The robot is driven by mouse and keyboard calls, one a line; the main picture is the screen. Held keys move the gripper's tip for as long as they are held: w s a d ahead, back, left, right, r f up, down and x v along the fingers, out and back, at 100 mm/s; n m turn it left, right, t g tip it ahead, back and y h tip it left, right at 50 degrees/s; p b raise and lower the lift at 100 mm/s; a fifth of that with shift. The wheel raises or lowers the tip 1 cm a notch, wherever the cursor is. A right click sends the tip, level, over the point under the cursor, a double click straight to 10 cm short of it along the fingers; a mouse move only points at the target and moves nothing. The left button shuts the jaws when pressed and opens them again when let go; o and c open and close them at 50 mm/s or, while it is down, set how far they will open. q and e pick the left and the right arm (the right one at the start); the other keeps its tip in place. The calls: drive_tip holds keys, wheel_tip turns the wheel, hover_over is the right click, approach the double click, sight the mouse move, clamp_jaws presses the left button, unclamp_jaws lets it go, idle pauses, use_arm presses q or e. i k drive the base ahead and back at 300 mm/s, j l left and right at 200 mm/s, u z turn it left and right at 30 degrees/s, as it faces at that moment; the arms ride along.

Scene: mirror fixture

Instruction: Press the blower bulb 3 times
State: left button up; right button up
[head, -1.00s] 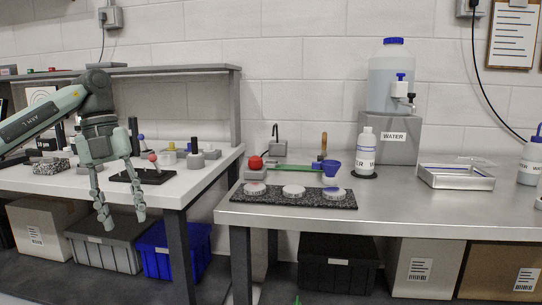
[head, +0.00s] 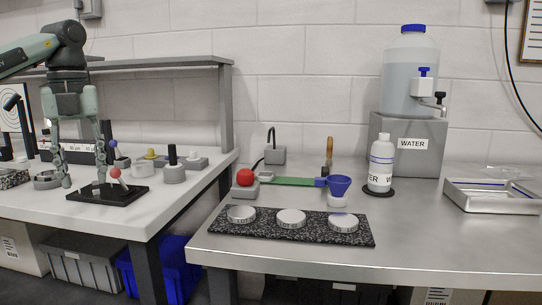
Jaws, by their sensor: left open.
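The red bulb (head: 245,177), which appears to be the blower bulb, sits on a small grey block at the left end of the metal bench (head: 420,235). A dark tube seems to run from near it to a grey block (head: 275,155) behind. My left gripper (head: 84,168) is open over the white table on the left, fingers pointing down, well apart from the bulb. My right gripper is not in view.
A black speckled mat (head: 335,238) with three silver discs lies in front of the bulb. A gap separates the two benches. The bench's right front is clear.

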sight(245, 177)
drive_tip(key=i+l, duration=0.15)
drive_tip(key=i, duration=0.3)
drive_tip(key=i+l, duration=0.2)
drive_tip(key=i, duration=0.2)
